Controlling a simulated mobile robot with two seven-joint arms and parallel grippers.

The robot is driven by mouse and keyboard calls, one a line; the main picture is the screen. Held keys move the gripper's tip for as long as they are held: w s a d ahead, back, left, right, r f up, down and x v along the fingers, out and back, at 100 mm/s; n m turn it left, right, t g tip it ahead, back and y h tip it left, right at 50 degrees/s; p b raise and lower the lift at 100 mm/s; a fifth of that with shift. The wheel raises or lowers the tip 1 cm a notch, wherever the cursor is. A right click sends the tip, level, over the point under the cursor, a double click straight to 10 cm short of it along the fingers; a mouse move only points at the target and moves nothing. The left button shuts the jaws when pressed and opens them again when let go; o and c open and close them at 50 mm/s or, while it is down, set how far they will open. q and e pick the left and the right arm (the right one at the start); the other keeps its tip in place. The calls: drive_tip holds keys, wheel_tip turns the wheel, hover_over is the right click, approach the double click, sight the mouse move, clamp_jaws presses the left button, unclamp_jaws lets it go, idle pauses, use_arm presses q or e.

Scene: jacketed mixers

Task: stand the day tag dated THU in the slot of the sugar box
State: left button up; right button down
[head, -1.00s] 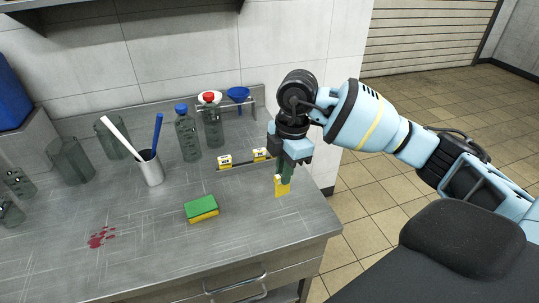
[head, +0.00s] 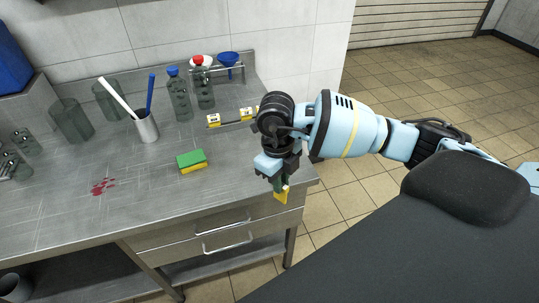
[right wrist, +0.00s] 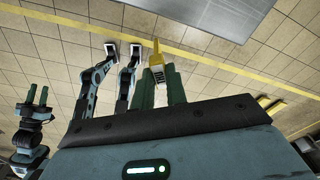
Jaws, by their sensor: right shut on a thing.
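My right gripper (head: 279,184) is shut on a yellow day tag (head: 281,197), held just off the counter's front right corner. Two similar yellow-and-white tags, a left one (head: 213,121) and a right one (head: 246,113), stand on a dark rail at the back of the counter. No sugar box can be made out. My left gripper (right wrist: 38,92) shows in the right wrist view, its two green fingers apart and empty.
The steel counter (head: 150,210) holds a green-and-yellow sponge (head: 191,161), a red stain (head: 103,186), a metal cup (head: 146,127) with utensils, and capped bottles (head: 179,97). Drawers (head: 220,228) lie below. Tiled floor (head: 370,190) is open at right.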

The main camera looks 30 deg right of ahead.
drive_tip(key=shift+s+a+f+n, duration=0.1)
drive_tip(key=shift+s+f+n, duration=0.1)
drive_tip(key=shift+n, duration=0.4)
drive_tip(key=shift+s+a+f+n, duration=0.1)
drive_tip(key=shift+s+f+n, duration=0.05)
drive_tip(key=shift+n, duration=0.45)
use_arm(q)
drive_tip(key=shift+w+a+r+t+p, duration=0.1)
drive_tip(key=shift+w+r+t+p, duration=0.05)
drive_tip(key=shift+w+r+p, duration=0.35)
drive_tip(key=shift+w+r+t+p, duration=0.2)
drive_tip(key=shift+r+p, duration=0.1)
drive_tip(key=shift+r, duration=0.25)
use_arm(e)
drive_tip(key=s+a+f+n+t, duration=0.1)
drive_tip(key=s+a+f+n, duration=0.1)
drive_tip(key=n, duration=1.3)
drive_tip(key=s+a+f+n+t, duration=0.1)
drive_tip(key=s+a+f+n, duration=0.2)
drive_tip(key=s+n, duration=0.4)
drive_tip(key=f+n, duration=0.1)
drive_tip(key=n, duration=0.7)
drive_tip(key=shift+s+f, duration=0.15)
drive_tip(key=shift+f, duration=0.25)
use_arm(q)
drive_tip(key=shift+a, duration=0.2)
use_arm(e)
drive_tip(key=shift+a, duration=0.2)
